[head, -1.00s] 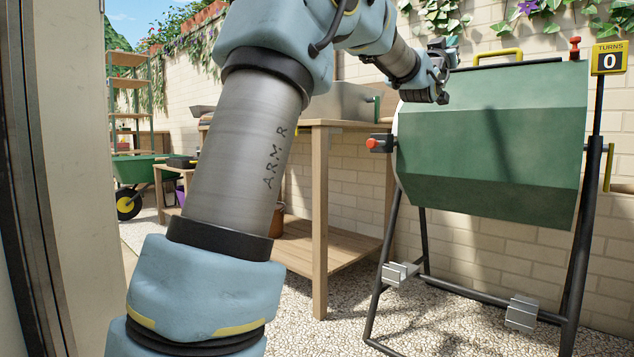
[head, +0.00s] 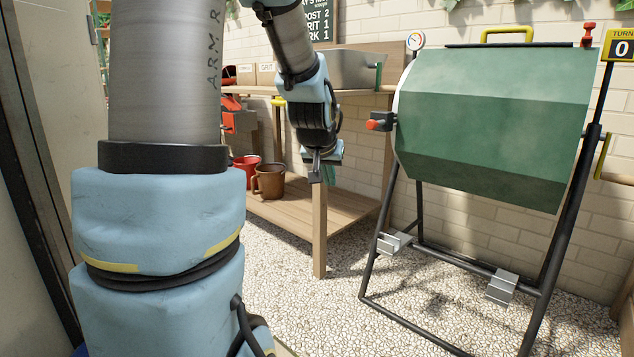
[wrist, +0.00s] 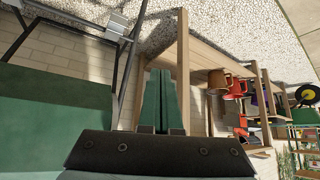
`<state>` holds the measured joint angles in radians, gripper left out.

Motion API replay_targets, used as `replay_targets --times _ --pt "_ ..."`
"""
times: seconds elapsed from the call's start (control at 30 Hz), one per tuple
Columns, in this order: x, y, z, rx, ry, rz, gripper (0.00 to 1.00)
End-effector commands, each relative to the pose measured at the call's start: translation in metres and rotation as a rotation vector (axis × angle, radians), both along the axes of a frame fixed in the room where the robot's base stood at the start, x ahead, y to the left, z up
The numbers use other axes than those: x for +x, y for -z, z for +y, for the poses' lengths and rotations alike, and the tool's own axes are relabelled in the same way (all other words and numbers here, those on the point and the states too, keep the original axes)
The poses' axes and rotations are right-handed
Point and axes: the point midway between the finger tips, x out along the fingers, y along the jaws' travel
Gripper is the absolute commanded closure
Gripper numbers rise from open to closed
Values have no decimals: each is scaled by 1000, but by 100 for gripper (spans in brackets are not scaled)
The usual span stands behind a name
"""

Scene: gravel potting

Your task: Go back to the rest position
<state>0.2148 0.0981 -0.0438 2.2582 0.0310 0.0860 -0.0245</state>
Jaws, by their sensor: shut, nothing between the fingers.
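My gripper (head: 316,177) hangs in front of the wooden potting bench, pointing down, left of the green tumbler. It is empty and clear of the bench leg. In the wrist view its two green fingers (wrist: 160,75) lie side by side, closed together with nothing between them. My arm runs up the left of the head view and hides part of the bench and the yard behind it.
The green tumbler drum (head: 490,125) stands on a black frame at the right. The bench (head: 318,228) has a brown pot (head: 268,183) and a red pot (head: 246,165) on its lower shelf. Gravel floor (head: 300,320) lies open in front.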

Motion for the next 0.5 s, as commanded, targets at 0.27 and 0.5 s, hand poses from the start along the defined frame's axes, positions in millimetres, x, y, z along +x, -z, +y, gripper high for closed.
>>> replay_targets --times 0.27,0.5 --pt "-153 42 84 85 -136 460 100" --pt "-189 -6 95 96 -158 558 100"
